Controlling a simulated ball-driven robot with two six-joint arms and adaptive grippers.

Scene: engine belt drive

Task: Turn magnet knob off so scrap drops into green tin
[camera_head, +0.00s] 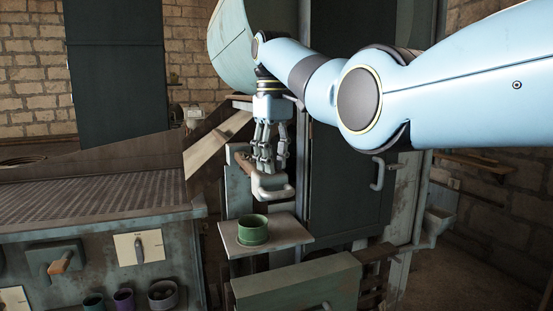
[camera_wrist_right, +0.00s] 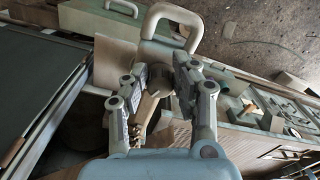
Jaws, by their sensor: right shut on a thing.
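My right gripper (camera_head: 269,163) reaches down onto a grey block with a loop handle (camera_head: 272,188). Its fingers are shut on the wooden magnet knob (camera_head: 244,161), partly hidden behind them. In the right wrist view the gripper (camera_wrist_right: 163,82) has the tan wooden knob (camera_wrist_right: 148,106) between its fingers, and the pale loop handle (camera_wrist_right: 172,14) lies beyond. The green tin (camera_head: 253,231) stands upright on a small shelf (camera_head: 287,233) below the handle, apart from the gripper. I cannot make out any scrap. My left gripper is not in view.
A bench with a perforated top (camera_head: 95,205) stands at left, with a wooden lever (camera_head: 61,262) on its front. Small pots, including a purple one (camera_head: 124,299), stand below. A dark cabinet door (camera_head: 345,190) is close on the right. A green box (camera_head: 297,284) lies below the shelf.

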